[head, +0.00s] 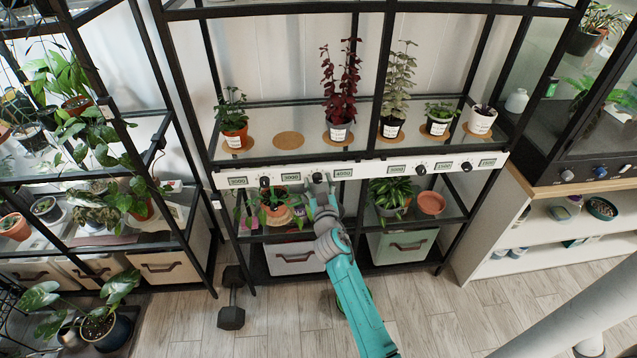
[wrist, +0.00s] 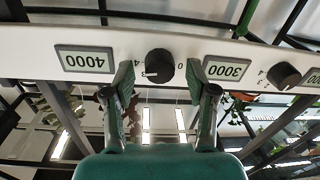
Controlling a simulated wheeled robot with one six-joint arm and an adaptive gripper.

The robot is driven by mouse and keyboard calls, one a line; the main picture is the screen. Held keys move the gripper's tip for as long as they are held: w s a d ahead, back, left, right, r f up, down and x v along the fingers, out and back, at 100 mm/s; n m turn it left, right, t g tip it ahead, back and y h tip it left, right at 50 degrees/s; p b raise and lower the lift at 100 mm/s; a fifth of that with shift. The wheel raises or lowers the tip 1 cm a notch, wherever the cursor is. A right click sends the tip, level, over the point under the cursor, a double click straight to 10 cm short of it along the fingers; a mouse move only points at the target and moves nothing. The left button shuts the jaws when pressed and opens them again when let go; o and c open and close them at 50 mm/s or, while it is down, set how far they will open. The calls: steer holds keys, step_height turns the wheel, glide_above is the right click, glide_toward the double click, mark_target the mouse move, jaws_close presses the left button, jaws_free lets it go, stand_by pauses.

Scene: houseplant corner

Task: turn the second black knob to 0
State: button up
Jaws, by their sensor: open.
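The second black knob from the left (head: 317,177) sits on the white strip along the shelf's front edge, between the 3000 and 4000 displays. In the upside-down wrist view this knob (wrist: 159,64) lies between my fingertips, with clear gaps on both sides. A small white mark shows at its lower left, and a printed 0 stands to its right in that picture. My gripper (head: 321,193) is open and empty, right in front of the knob; in the wrist view its two fingers (wrist: 161,78) point at the strip. I cannot tell the exact distance to the knob.
The first black knob (head: 265,181) is to the left; more knobs (head: 421,169) are to the right. Potted plants (head: 339,131) stand on the glass shelf above. A hanging-leaf plant (head: 274,205) and a green-leaved pot (head: 390,195) flank my arm below. A dumbbell (head: 231,316) is on the floor.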

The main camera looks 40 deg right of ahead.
steer(key=shift+w, duration=0.1)
jaws_close()
